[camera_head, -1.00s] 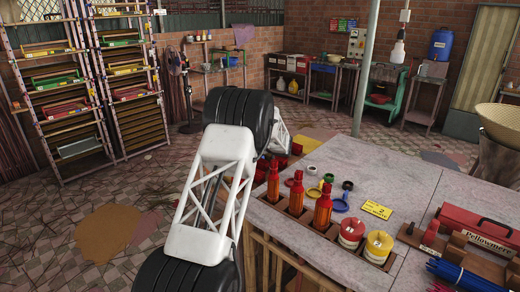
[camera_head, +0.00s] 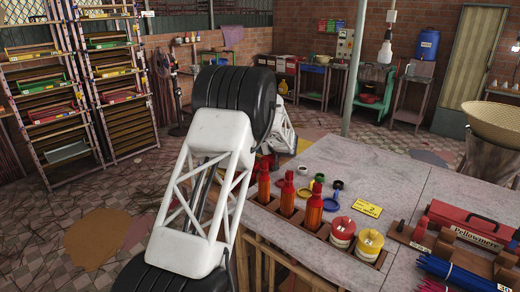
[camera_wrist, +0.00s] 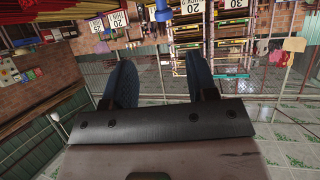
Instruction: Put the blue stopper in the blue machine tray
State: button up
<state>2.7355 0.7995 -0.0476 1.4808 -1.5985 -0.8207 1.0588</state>
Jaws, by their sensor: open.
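My gripper (camera_wrist: 161,88) is open, with nothing seen between its two dark blue fingers in the wrist view. My arm hides it in the head view. Several small coloured caps and rings lie on the grey table behind the red bottles. A bluish ring (camera_head: 331,204) is among them, but I cannot tell whether the blue stopper is there. At the back, a blue-topped unit (camera_head: 313,68) stands among benches along the brick wall. It may be the blue machine, and its tray is too small to make out.
A red toolbox (camera_head: 470,224) is at the right. Tall shelves (camera_head: 118,85) stand left. A pole (camera_head: 353,70) rises behind the table.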

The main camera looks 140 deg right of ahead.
jog(key=shift+a, duration=0.2)
dwell(0.5)
jog(key=c, duration=0.4)
jog(key=shift+o, duration=0.2)
jog(key=shift+d, duration=0.1)
